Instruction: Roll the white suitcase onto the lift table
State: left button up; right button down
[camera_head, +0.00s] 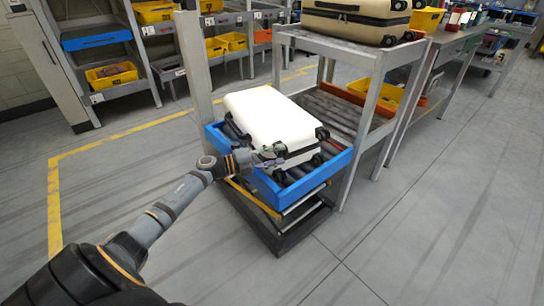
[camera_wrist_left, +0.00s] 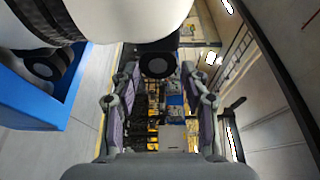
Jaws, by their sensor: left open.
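The white suitcase (camera_head: 262,112) lies flat, with dark wheels at its near corners. It rests on the rollers inside the blue rim (camera_head: 335,172) of the lift table, whose dark base (camera_head: 287,238) stands on the floor. My left gripper (camera_head: 270,153) is open at the suitcase's near left end, by the wheels. In the left wrist view the open fingers (camera_wrist_left: 161,95) have a dark wheel (camera_wrist_left: 157,64) just beyond them, and the white shell (camera_wrist_left: 125,12) fills the top. I cannot tell whether the fingers touch it. My right gripper is out of view.
A grey frame (camera_head: 358,55) with a roller conveyor (camera_head: 335,108) adjoins the lift table at the back right. A beige suitcase (camera_head: 358,20) lies on its top. Shelves with yellow bins (camera_head: 112,75) stand at the back left. The floor at left and right front is clear.

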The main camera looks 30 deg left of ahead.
pick_arm(q)
jog(key=v, duration=1.2)
jog(key=shift+f, duration=0.1)
